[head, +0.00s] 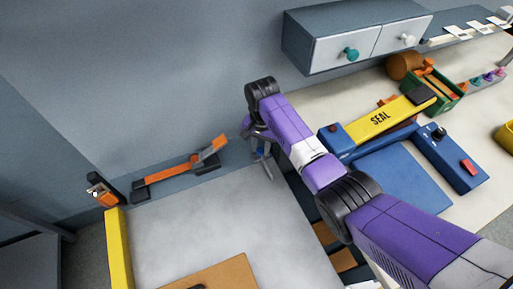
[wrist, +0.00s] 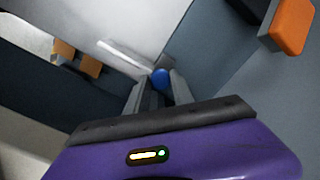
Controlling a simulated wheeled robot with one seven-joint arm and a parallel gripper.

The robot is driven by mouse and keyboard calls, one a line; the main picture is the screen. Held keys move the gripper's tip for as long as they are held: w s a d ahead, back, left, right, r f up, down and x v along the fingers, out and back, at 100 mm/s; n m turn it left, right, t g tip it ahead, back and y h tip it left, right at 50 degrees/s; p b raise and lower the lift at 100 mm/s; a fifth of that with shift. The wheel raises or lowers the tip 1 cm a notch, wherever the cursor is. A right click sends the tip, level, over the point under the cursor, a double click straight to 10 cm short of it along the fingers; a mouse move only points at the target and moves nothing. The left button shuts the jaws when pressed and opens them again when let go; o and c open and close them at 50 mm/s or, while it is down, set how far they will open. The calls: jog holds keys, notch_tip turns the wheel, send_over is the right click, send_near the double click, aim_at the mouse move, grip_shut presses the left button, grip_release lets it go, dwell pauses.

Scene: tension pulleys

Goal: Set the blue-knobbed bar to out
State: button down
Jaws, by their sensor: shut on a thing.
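The blue knob (wrist: 161,78) shows in the wrist view between the fingertips of my gripper (wrist: 159,86), which is shut on it. A pale bar (wrist: 124,57) runs from beside the knob toward the upper left of that view. In the head view my gripper (head: 261,149) is at the back right corner of the grey table, near the wall. A small patch of blue and a short grey piece show below it there. My wrist and fingers hide most of the knob and bar in the head view.
An orange lever (head: 178,172) on dark supports lies along the back edge, left of my gripper. The grey table top (head: 200,225) is mostly clear. A blue sealer with a yellow SEAL arm (head: 380,118) stands right. A drawer cabinet (head: 350,40) hangs above.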

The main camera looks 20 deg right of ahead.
jog(key=shift+d, duration=0.9)
jog(key=c, duration=1.1)
grip_release()
jog(key=shift+c, duration=0.2)
